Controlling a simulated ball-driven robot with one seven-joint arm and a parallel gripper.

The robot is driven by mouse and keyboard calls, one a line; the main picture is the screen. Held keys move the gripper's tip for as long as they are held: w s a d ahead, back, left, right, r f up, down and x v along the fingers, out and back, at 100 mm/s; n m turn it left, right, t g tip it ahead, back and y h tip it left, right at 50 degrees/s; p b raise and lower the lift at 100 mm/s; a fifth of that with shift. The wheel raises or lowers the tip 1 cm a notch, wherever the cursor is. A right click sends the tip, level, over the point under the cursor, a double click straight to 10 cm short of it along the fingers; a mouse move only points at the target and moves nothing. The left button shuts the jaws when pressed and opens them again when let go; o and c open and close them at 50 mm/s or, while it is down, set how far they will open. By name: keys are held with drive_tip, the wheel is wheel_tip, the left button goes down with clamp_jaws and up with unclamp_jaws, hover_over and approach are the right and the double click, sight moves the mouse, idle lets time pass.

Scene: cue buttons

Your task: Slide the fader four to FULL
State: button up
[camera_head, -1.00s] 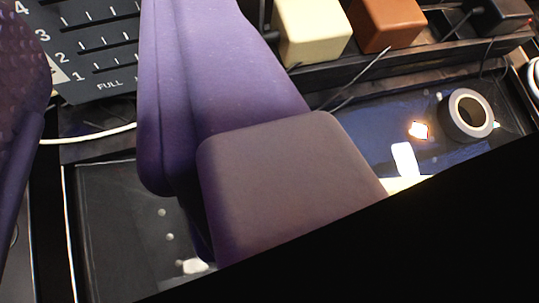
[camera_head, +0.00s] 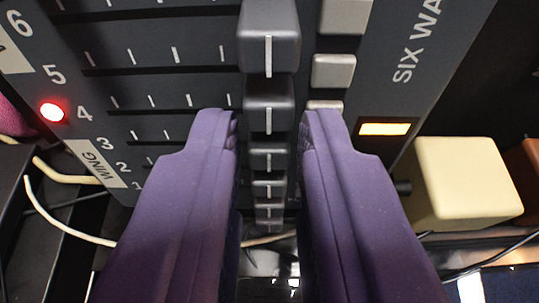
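The fader panel (camera_head: 160,90) is dark grey, with numbered rows at the left and slots running across it. Fader four's knob (camera_head: 268,118) is dark with a white line and lies in the row that seems to belong to the number 4. My gripper (camera_head: 269,122) is open, with one purple finger on each side of this knob. A narrow dark gap shows between each fingertip and the knob. A red light (camera_head: 53,112) glows beside the 4. The FULL label is not visible, and my left finger covers the lower part of the panel.
Fader five's knob (camera_head: 268,42) is just above, and lower knobs (camera_head: 268,160) line up below, between my fingers. Grey buttons (camera_head: 333,71) and a lit yellow lamp (camera_head: 385,129) are to the right. A cream block (camera_head: 462,182) stands near my right finger. Pale cables (camera_head: 70,222) run at lower left.

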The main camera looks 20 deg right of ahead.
sight(110, 114)
clamp_jaws()
drive_tip(key=shift+a, duration=0.1)
drive_tip(key=a, duration=0.2)
drive_tip(key=w+a, duration=0.1)
drive_tip(key=a, duration=0.1)
drive_tip(key=w+a, duration=0.1)
drive_tip(key=a, duration=0.1)
drive_tip(key=shift+o, duration=2.4)
unclamp_jaws()
